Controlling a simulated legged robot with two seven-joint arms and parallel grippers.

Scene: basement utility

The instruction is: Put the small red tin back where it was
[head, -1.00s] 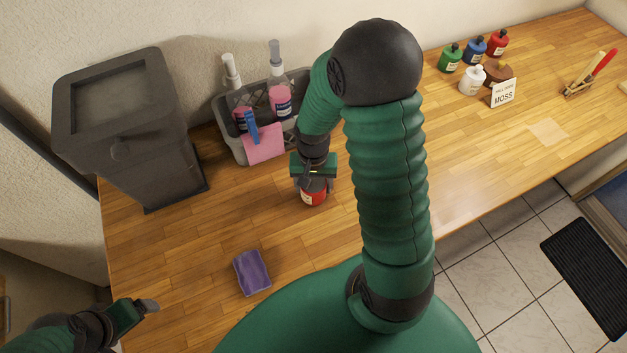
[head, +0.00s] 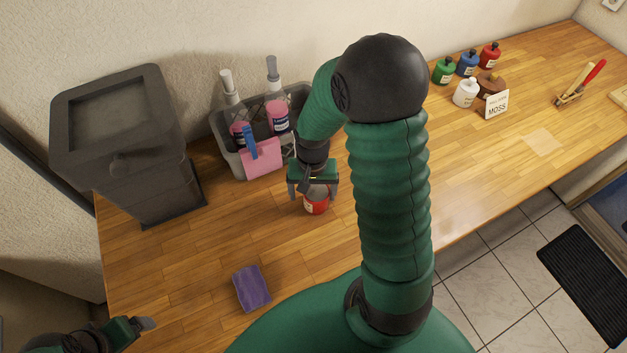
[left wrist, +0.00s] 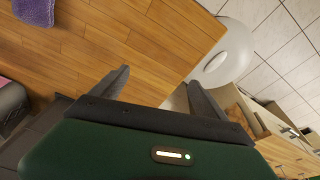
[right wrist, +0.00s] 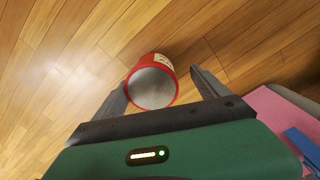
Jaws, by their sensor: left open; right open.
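The small red tin (head: 316,206) stands on the wooden worktop in front of the grey caddy, with a pale label and a grey top. My right gripper (head: 314,194) is open just above it, fingers pointing down. In the right wrist view the tin (right wrist: 152,84) sits at the fingertips, closer to the left finger, with a clear gap to the right finger. Part of the tin's top is hidden by the gripper in the head view. My left gripper (head: 148,324) is open and empty at the lower left; its wrist view shows nothing between the fingers (left wrist: 158,88).
The grey caddy (head: 232,163) holds pink spray bottles, with a pink cloth (head: 262,158) over its front. A dark bin (head: 130,160) stands left. A purple sponge (head: 251,289) lies in front. The right worktop is mostly clear.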

